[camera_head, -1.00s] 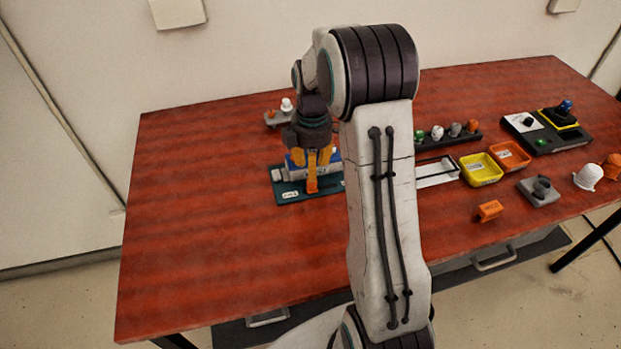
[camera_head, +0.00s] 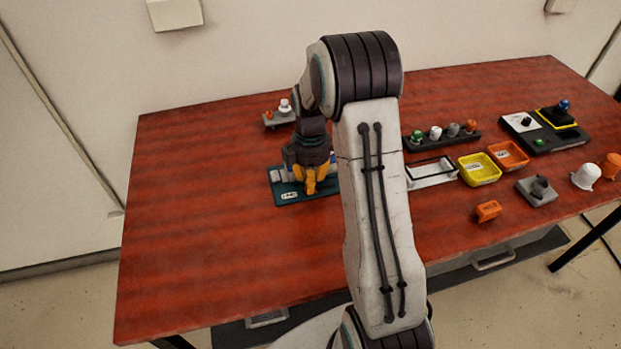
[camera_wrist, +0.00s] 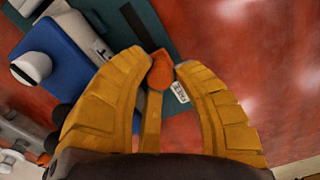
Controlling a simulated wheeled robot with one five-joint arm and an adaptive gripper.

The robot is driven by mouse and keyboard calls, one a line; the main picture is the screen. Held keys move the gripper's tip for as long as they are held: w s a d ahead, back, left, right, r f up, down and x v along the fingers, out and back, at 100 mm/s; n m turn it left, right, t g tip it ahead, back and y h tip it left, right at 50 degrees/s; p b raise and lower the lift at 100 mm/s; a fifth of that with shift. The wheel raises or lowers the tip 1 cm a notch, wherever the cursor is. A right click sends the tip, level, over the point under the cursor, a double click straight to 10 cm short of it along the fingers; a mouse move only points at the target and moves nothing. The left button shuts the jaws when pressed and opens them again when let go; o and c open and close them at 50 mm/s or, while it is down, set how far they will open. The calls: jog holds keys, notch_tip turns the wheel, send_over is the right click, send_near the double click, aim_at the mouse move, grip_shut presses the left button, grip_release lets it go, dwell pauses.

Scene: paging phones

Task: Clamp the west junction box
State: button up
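The dark teal base plate (camera_head: 277,198) with a white label lies on the red table, left of my arm. A blue and white-grey unit (camera_wrist: 60,70), seemingly the junction box, sits on it; my gripper mostly hides it in the head view. My gripper (camera_head: 311,190) is low over the plate, with its yellow-orange fingers pointing down. In the wrist view, the two fingertips (camera_wrist: 163,67) flank an orange handle-like piece (camera_wrist: 158,72) and appear to touch it on both sides. A narrow yellow bar runs behind that piece; I cannot tell what it belongs to.
A small grey stand (camera_head: 278,119) with knobs is behind my gripper. Right of my arm are a dark rack (camera_head: 440,141), a yellow bin (camera_head: 480,180), an orange bin (camera_head: 509,155) and a control panel (camera_head: 548,140). The table's left part is clear.

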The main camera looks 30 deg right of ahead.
grip_shut()
jog(key=d, duration=0.2)
jog(key=s+d, duration=0.1)
jog(key=d, duration=0.1)
jog(key=shift+d, duration=0.3)
grip_release()
jog(key=shift+o, duration=1.2)
jog(key=shift+d, duration=0.15)
jog(key=shift+r, duration=0.1)
